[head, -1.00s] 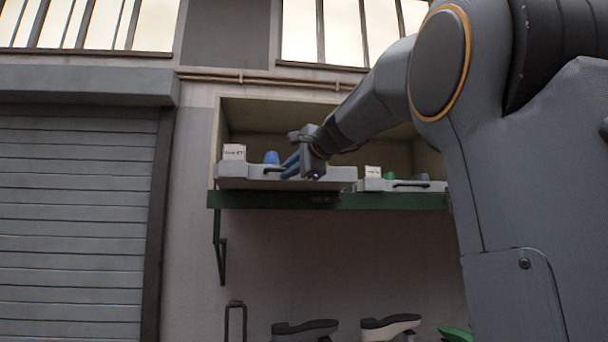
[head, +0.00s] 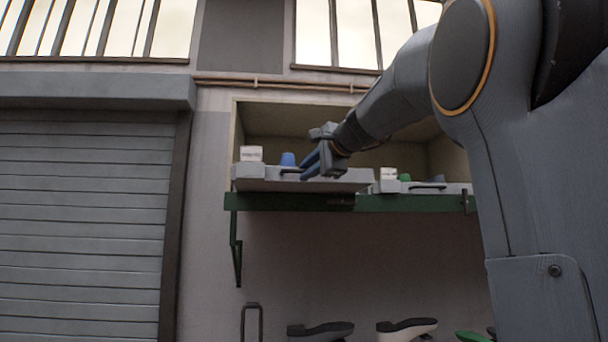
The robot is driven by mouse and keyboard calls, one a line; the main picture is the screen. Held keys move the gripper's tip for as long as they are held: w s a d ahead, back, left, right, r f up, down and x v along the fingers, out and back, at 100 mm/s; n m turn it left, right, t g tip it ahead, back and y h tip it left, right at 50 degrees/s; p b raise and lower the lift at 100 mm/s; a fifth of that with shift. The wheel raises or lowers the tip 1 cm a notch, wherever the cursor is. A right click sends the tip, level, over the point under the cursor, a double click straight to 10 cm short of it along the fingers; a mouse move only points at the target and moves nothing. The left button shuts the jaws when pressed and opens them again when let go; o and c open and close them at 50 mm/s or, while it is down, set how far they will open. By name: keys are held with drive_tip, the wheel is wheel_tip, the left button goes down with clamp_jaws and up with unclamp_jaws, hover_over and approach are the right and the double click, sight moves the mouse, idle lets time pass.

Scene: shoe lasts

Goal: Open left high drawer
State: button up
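The left high drawer (head: 258,182) is a pale grey tray-like drawer in the open cabinet above the green shelf beam. Its front sits lower and nearer than that of the right drawer (head: 440,188), so it appears partly pulled out.
A white label card (head: 251,153) and a blue object (head: 288,159) show above the left drawer. The green shelf beam (head: 290,201) runs under both drawers. Shoe lasts (head: 320,330) are lower down. A grey shutter (head: 80,220) fills the left. My arm covers the right side.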

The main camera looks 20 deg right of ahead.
drive_tip(key=b+v, duration=0.1)
drive_tip(key=v, duration=0.5)
drive_tip(key=shift+b, duration=0.3)
drive_tip(key=a+f+n+g, duration=0.3)
drive_tip(key=a+f+g, duration=0.1)
drive_tip(key=f, duration=1.6)
drive_tip(key=a+f+n+g, duration=0.3)
drive_tip(key=f+n+g, duration=0.1)
drive_tip(key=f, duration=1.7)
drive_tip(key=s+a+f+n+g, duration=0.2)
drive_tip(key=s+f+n, duration=0.1)
drive_tip(key=s+f, duration=0.5)
drive_tip(key=s+a+f+n+g+h, duration=0.1)
drive_tip(key=s+a+f+n+g, duration=0.1)
drive_tip(key=s+f, duration=0.7)
drive_tip(key=s+a+f+n+g+h, duration=0.1)
drive_tip(key=s+a+f+n+g, duration=0.2)
drive_tip(key=s+f+n, duration=0.2)
drive_tip(key=s+f, duration=0.3)
drive_tip(key=f, duration=0.4)
drive_tip(key=shift+s+a+f+n, duration=0.25)
drive_tip(key=shift+s+f+n, duration=0.05)
drive_tip(key=shift+s, duration=0.1)
